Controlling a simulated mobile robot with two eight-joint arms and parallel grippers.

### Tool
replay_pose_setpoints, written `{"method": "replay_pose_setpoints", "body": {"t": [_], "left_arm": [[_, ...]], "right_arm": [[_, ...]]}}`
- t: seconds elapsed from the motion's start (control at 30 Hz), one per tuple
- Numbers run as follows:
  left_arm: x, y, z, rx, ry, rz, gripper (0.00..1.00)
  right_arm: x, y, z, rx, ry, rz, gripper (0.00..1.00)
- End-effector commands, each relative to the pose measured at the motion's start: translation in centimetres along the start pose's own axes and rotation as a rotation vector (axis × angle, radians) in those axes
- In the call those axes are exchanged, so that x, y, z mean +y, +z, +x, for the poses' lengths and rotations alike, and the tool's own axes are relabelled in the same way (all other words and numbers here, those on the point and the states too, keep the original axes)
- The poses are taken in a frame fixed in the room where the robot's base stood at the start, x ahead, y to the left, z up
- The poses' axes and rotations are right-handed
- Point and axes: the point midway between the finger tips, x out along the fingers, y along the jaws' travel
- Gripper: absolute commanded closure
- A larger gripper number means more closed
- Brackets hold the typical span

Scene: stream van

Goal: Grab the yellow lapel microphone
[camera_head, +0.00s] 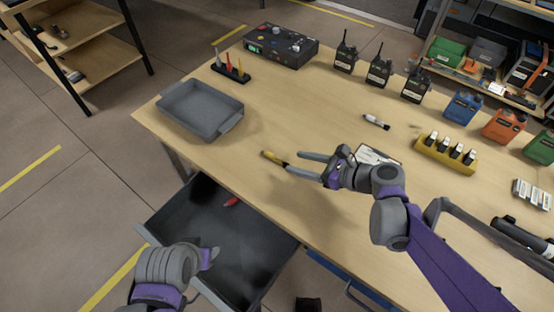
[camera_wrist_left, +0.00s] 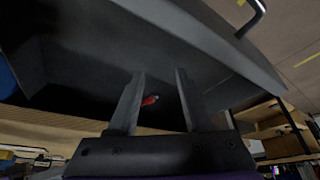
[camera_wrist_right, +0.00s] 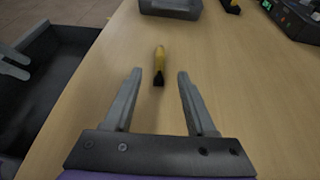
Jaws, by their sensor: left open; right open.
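The yellow lapel microphone (camera_head: 274,158), yellow with a dark end, lies on the wooden table near its front edge. In the right wrist view the yellow microphone (camera_wrist_right: 159,64) lies just ahead of my fingertips, midway between them, its dark end towards me. My right gripper (camera_head: 297,163) is open and empty, right beside the microphone; it also shows in the right wrist view (camera_wrist_right: 157,75). My left gripper (camera_head: 208,268) is over the open drawer; in the left wrist view its fingers (camera_wrist_left: 158,78) are apart and empty.
The dark drawer (camera_head: 170,222) is pulled out below the table edge and holds a small red item (camera_head: 232,201). A grey tray (camera_head: 186,117) stands at the table's left end.

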Motion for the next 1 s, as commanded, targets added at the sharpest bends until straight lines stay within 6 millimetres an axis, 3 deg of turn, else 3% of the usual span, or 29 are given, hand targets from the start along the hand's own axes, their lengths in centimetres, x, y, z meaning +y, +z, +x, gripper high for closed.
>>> {"method": "replay_pose_setpoints", "body": {"t": [0.27,0.5,0.83,1.0], "left_arm": [[0.0,0.2,0.5,-0.002,0.0,0.0,0.5],[0.0,0.5,1.2,-0.004,0.0,0.0,0.5],[0.0,0.5,1.2,-0.005,0.0,0.0,0.5],[0.0,0.5,1.2,-0.005,0.0,0.0,0.5]], "right_arm": [[0.0,-0.1,2.6,0.0,0.002,0.0,0.44],[0.1,-0.4,6.1,-0.001,0.002,0.0,0.44],[0.0,-0.3,6.8,0.0,-0.001,0.0,0.44],[0.0,-0.3,6.8,0.0,-0.001,0.0,0.73]]}}
